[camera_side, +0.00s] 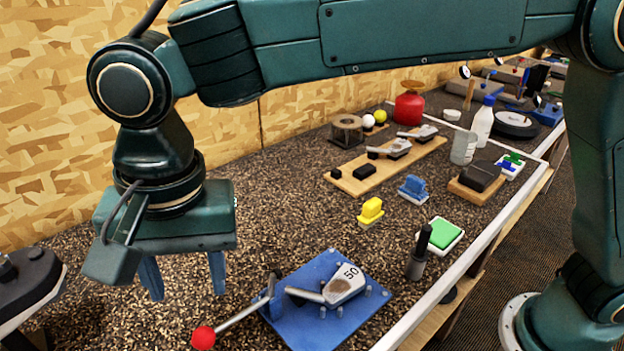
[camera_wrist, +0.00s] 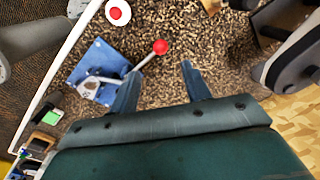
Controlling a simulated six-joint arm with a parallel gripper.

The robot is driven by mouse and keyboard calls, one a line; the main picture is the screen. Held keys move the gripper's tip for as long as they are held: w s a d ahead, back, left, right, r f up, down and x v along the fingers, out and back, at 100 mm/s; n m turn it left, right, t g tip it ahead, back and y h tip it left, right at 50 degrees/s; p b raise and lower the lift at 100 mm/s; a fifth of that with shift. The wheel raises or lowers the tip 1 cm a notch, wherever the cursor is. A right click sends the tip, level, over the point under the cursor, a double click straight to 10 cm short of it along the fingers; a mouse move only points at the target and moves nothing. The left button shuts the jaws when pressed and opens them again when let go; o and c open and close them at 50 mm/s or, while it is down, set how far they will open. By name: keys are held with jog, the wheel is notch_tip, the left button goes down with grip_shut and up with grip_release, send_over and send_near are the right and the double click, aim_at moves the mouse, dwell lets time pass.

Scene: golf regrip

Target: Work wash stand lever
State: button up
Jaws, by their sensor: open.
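The lever is a metal rod with a red ball knob (camera_side: 203,338) at its free end, joined to a blue plate (camera_side: 318,318) on the bench. A grey club head (camera_side: 345,284) marked 50 lies on that plate. My gripper (camera_side: 184,280) is open and empty, above the bench, up and to the left of the plate in the side view. The blue plate (camera_wrist: 100,66) is farther left, partly behind the left finger.
A black-handled tool (camera_side: 418,254), a green pad (camera_side: 440,235) and a yellow block (camera_side: 370,211) stand behind the plate. A wooden board (camera_side: 400,165) holds more club heads. A dark machine (camera_side: 28,281) is at the left edge.

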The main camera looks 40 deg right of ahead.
aim_at(202, 335)
jog(key=f, duration=1.1)
jog(key=shift+w+a+f, duration=0.25)
jog(key=shift+a+f, duration=0.1)
jog(key=shift+a, duration=0.05)
jog(key=shift+c, duration=0.2)
grip_shut()
jog(key=shift+r, duration=0.1)
